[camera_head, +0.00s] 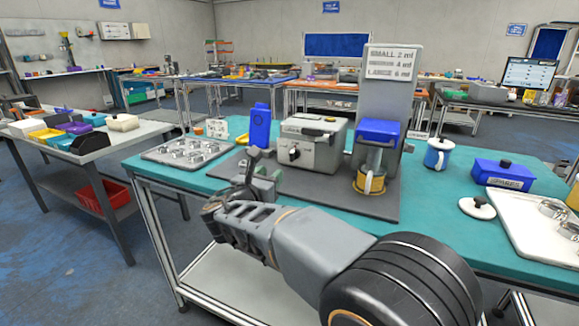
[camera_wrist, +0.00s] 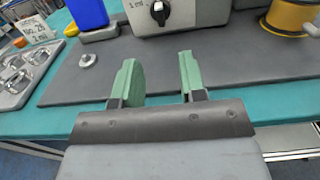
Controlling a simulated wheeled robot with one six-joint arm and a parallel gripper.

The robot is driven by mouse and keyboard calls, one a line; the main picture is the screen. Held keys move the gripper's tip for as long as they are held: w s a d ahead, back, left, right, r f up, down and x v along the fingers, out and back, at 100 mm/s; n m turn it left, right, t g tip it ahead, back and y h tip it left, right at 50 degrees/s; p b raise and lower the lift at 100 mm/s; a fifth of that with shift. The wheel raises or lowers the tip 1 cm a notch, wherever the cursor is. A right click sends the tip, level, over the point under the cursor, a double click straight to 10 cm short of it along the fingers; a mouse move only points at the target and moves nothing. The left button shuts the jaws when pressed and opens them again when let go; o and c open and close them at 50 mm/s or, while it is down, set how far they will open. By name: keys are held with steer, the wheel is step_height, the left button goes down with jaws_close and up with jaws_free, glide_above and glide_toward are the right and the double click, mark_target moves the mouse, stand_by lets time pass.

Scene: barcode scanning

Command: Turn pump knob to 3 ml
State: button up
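The pump is a grey box (camera_head: 313,145) on a dark mat on the teal table. Its black round knob (camera_head: 294,153) with a white mark is on the front face. I cannot read the knob's setting.
A blue container (camera_head: 260,125) and a metal tray (camera_head: 187,150) are to the left. The mat (camera_wrist: 110,65) before the knob is mostly clear.

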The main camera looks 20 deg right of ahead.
mark_target(291, 155)
steer(key=b+x, duration=0.1)
steer(key=x, duration=1.2)
steer(key=shift+c, duration=0.2)
jaws_close()
